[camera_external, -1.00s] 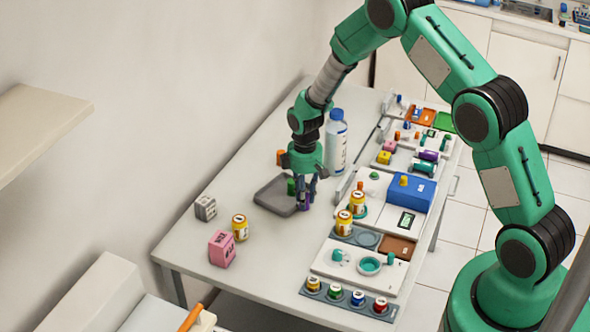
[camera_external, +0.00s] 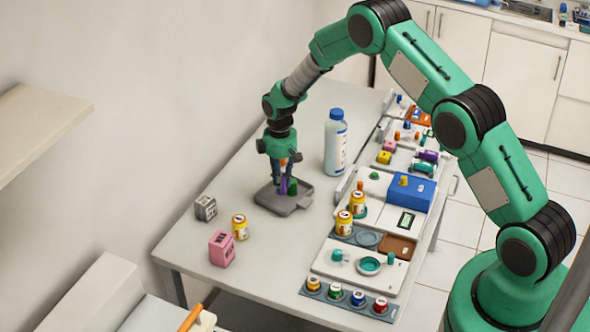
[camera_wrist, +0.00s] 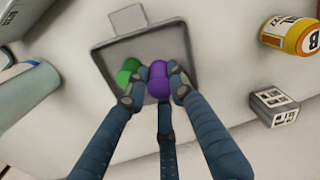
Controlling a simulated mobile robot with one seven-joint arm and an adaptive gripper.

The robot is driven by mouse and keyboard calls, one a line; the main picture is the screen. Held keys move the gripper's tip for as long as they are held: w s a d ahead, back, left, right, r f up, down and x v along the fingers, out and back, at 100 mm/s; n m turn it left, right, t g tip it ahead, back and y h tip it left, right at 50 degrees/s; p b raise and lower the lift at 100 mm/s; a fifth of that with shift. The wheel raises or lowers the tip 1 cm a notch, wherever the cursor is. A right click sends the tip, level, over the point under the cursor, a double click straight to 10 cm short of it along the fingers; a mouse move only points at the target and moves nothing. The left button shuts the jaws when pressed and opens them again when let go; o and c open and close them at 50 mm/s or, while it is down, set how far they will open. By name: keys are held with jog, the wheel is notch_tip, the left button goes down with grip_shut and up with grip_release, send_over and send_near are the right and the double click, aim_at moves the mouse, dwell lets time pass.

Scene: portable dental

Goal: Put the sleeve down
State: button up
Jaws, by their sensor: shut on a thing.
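The purple sleeve (camera_external: 283,186) is between the fingertips of my gripper (camera_external: 282,180), which is shut on it. It also shows in the wrist view (camera_wrist: 158,79), over the grey tray (camera_wrist: 104,68). The sleeve is low over the grey tray (camera_external: 265,199); I cannot tell whether it touches the tray floor. A green piece (camera_external: 292,187) stands in the tray close beside the sleeve. In the wrist view the green piece (camera_wrist: 127,73) is just left of the sleeve, near one finger. The fingers hide part of the sleeve.
A white bottle (camera_external: 336,143) with a blue cap stands right of my gripper. A grey block (camera_external: 205,208), a yellow jar (camera_external: 240,227) and a pink block (camera_external: 222,248) are at the front left. Crowded trays and a blue box (camera_external: 395,190) line the right side.

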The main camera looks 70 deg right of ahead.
jog(key=shift+f, duration=1.75)
jog(key=shift+f, duration=0.15)
jog(key=o, duration=0.7)
jog(key=shift+r, duration=6.15)
